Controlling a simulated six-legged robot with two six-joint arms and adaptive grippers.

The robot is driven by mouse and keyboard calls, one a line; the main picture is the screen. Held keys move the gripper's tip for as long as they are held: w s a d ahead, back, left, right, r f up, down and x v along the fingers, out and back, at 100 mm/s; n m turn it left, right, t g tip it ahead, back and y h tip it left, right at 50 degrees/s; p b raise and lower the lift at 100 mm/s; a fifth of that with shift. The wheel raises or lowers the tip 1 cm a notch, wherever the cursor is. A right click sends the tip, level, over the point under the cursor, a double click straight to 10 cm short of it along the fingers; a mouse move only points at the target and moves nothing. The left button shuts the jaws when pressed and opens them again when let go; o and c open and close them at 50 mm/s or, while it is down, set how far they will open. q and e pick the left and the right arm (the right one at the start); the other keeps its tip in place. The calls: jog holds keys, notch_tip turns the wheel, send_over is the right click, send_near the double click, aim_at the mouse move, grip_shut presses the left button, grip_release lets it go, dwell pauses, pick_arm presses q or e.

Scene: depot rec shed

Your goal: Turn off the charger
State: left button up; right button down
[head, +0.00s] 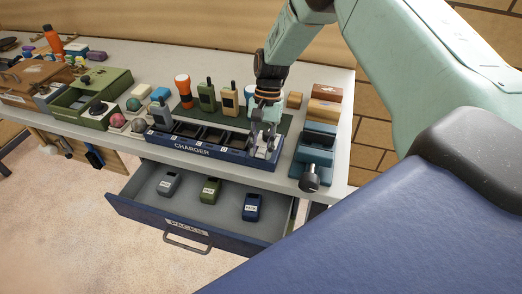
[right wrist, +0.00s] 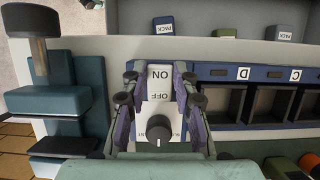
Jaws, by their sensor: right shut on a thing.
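The charger (head: 190,152) is a long dark blue unit on the workbench, with a row of bays. In the right wrist view its end carries a pale switch plate (right wrist: 160,72) marked ON and OFF, with a black round knob (right wrist: 157,130) beside the OFF mark. My right gripper (head: 264,140) is over the charger's right end. In the right wrist view the same gripper (right wrist: 159,84) has its fingers on both sides of the switch, shut on it. The switch's exact setting is unclear. My left gripper is out of view.
An open drawer (head: 187,229) holding several packs juts out below the charger. A teal device with a black knob (head: 313,152) stands close on the right. Radios and an orange torch (head: 183,90) stand on a green mat behind. A green case (head: 92,97) lies left.

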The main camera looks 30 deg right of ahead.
jog(key=shift+w, duration=0.1)
jog(key=c, duration=1)
grip_release()
jog(key=shift+c, duration=0.2)
jog(key=v, duration=1.2)
